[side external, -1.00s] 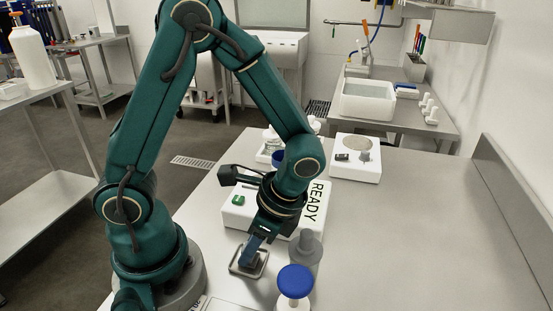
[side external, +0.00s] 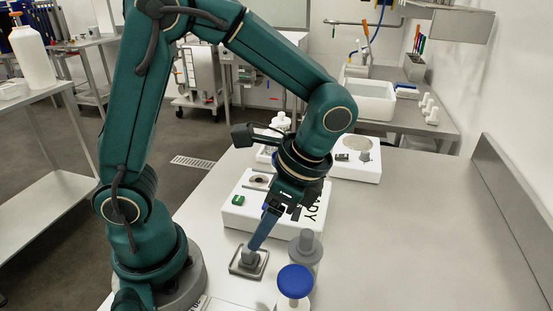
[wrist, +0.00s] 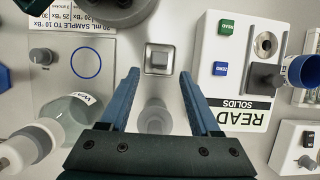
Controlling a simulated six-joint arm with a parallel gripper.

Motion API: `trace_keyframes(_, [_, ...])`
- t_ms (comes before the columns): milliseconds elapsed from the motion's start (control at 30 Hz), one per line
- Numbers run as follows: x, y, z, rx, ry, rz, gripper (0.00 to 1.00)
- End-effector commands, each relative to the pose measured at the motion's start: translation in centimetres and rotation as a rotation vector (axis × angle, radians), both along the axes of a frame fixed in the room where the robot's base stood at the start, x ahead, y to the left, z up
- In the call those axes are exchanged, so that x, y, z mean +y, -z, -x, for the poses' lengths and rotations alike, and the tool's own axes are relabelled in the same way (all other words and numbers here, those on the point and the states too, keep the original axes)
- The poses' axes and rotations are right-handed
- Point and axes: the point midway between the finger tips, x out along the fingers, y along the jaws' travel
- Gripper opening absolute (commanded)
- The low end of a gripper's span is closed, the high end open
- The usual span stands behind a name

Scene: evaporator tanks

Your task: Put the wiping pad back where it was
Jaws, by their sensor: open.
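The wiping pad, a small grey block (side external: 249,257), sits in a square metal-rimmed tray (side external: 236,270) on the bench. In the wrist view the pad (wrist: 159,59) lies inside the tray (wrist: 148,70), beyond my fingertips. My gripper (wrist: 160,74) is open, with its blue fingers apart and nothing held between them. In the side view my gripper (side external: 252,244) is tilted and above the pad, its lower end overlapping the pad's top; the exact gap is unclear there.
The white READY box (side external: 238,216) stands just behind the tray. A grey knobbed object (side external: 305,247) and a blue-topped item (side external: 295,281) stand right of it. A clear labelled bottle (wrist: 68,118) is at left in the wrist view. The bench's right side is clear.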

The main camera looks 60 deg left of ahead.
Motion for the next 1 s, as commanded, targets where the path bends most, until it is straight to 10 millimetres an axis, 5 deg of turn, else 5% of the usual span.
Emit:
trace_keyframes(200, [-0.9, -3.1, -1.0, -0.003, 0.001, 0.000, 0.64])
trace_keyframes(533, [-1.1, -5.0, -1.1, -0.040, -0.032, 0.017, 0.64])
trace_keyframes(1000, [0.6, -7.3, 1.0, -0.598, -0.516, 0.240, 0.64])
